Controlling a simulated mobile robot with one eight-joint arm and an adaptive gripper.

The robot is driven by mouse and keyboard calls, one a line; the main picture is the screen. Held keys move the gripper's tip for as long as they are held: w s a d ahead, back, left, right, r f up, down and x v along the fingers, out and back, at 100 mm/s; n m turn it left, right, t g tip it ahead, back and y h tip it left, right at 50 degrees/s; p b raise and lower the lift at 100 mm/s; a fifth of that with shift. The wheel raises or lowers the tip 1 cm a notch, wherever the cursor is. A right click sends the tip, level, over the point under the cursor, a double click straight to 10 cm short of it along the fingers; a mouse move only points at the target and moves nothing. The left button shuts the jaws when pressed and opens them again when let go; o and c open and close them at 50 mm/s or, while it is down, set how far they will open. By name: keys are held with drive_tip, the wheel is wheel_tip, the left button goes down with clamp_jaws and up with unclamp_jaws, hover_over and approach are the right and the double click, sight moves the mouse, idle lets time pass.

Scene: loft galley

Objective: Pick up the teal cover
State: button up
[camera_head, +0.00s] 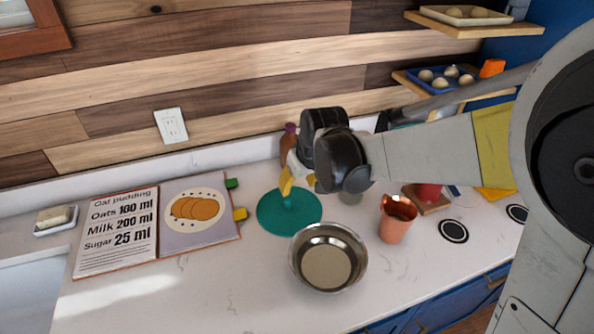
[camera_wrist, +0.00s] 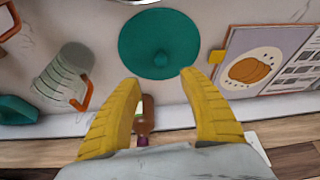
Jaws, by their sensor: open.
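The teal cover (camera_head: 283,215) is a round disc lying on the white counter, beside the metal bowl. The cover's knob lies just beyond the fingertips in that view; the height gap is hard to judge.
A metal bowl (camera_head: 328,258) stands close in front of the cover. A copper mug (camera_head: 397,218) is to the right. An open recipe book (camera_head: 150,228) lies to the left. A brown bottle (camera_wrist: 145,115) stands near the wall behind. The counter front left is clear.

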sight(290, 200)
drive_tip(key=x, duration=0.3)
drive_tip(key=b+x, duration=0.1)
drive_tip(key=x, duration=0.5)
drive_tip(key=shift+w+a+b, duration=0.25)
drive_tip(key=shift+a+b, duration=0.05)
drive_tip(key=shift+b, duration=0.1)
drive_tip(key=b+x, duration=0.2)
drive_tip(key=x, duration=0.3)
drive_tip(key=shift+d+f, duration=0.15)
drive_tip(key=shift+f, duration=0.05)
drive_tip(key=shift+s+r, duration=0.1)
clamp_jaws()
